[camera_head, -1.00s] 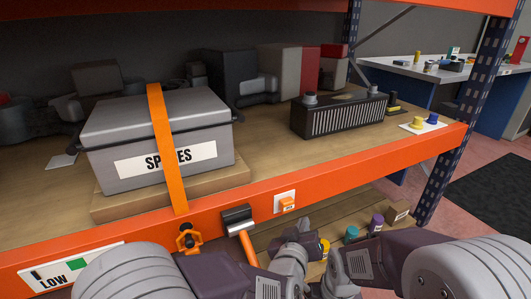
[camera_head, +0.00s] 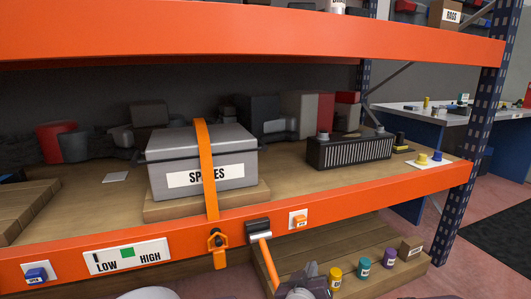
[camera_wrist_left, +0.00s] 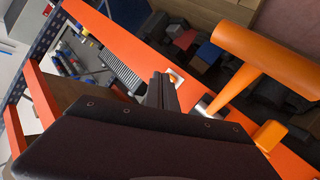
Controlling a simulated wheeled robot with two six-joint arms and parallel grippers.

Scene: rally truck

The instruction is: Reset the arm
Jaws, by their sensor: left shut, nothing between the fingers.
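My left gripper (camera_head: 303,289) shows at the bottom edge of the head view, only partly in frame. It is below the orange shelf beam, near the lower end of an orange handle (camera_head: 268,262). In the left wrist view its dark fingers (camera_wrist_left: 160,92) are together with nothing between them. The orange handle (camera_wrist_left: 255,62) is right of the fingers there, apart from them. My right gripper is out of view.
A grey SPARES case (camera_head: 208,160) stands on the shelf under an orange strap (camera_head: 207,170). A black finned box (camera_head: 350,150) is to its right. The orange beam (camera_head: 340,194) crosses in front. Small coloured cans (camera_head: 362,268) stand on the lower shelf.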

